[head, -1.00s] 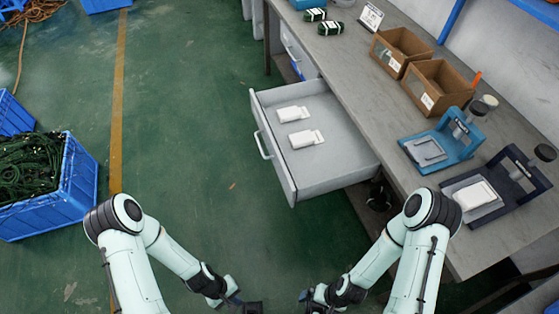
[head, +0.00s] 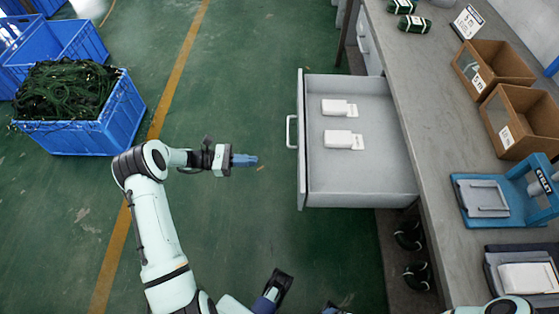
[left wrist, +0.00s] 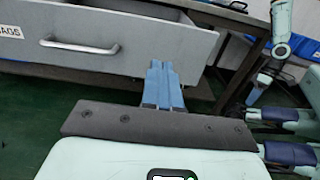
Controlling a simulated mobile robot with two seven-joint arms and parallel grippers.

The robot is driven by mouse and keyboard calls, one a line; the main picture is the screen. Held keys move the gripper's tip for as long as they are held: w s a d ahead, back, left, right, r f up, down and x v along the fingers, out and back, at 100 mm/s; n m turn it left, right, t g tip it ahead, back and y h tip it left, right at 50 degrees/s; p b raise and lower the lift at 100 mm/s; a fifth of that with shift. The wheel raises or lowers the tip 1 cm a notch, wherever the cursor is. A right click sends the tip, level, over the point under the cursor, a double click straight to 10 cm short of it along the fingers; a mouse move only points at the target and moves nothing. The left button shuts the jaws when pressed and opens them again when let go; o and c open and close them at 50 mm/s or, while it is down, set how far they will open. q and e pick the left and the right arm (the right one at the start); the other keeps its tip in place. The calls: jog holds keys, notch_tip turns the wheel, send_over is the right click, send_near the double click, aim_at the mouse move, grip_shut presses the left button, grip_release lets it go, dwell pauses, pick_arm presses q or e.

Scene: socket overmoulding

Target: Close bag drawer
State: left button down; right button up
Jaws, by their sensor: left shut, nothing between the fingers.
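The grey bag drawer (head: 355,187) stands pulled out from the workbench in the head view, with two white packs (head: 339,107) (head: 343,139) lying inside. Its front, with a pale bar handle (head: 291,132), faces left. My left gripper (head: 246,160) is shut and empty, left of the drawer front and apart from it, slightly nearer the bottom of the picture than the handle. In the left wrist view the blue fingers (left wrist: 163,85) are together before the drawer front (left wrist: 135,38); the handle (left wrist: 80,46) is to their left.
The grey bench (head: 423,110) carries brown bins (head: 522,120) and a blue fixture (head: 519,190). A blue crate (head: 75,135) of dark green cords stands at the left. Green floor between crate and drawer is clear.

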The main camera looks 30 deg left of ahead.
pick_arm(q)
jog(key=x, duration=1.3)
jog(key=shift+d, duration=0.15)
pick_arm(e)
jog(key=shift+f, duration=0.2)
pick_arm(q)
jog(key=shift+d, duration=0.1)
